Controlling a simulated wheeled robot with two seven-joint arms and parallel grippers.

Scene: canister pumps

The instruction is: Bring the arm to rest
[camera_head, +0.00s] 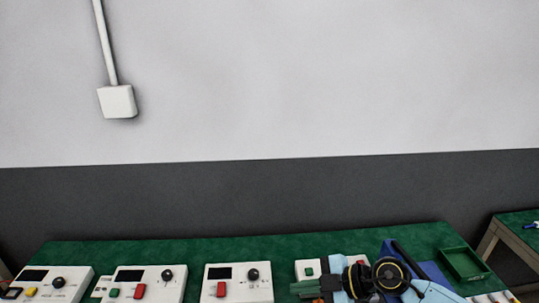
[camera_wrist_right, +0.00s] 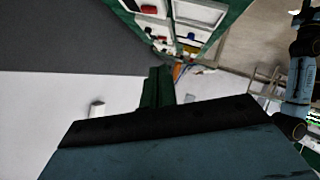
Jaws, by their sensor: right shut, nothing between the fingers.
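My right gripper (camera_head: 303,289) shows at the bottom of the head view, with its green fingers pointing left over the green table (camera_head: 215,250). The fingers also show in the right wrist view (camera_wrist_right: 158,88), close together with nothing between them. My light blue and black right arm comes in from the lower right. It partly hides a white control box (camera_head: 308,269) behind it. My left gripper is not in the head view.
A green tray (camera_head: 463,263) sits at right. A grey wall stands behind.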

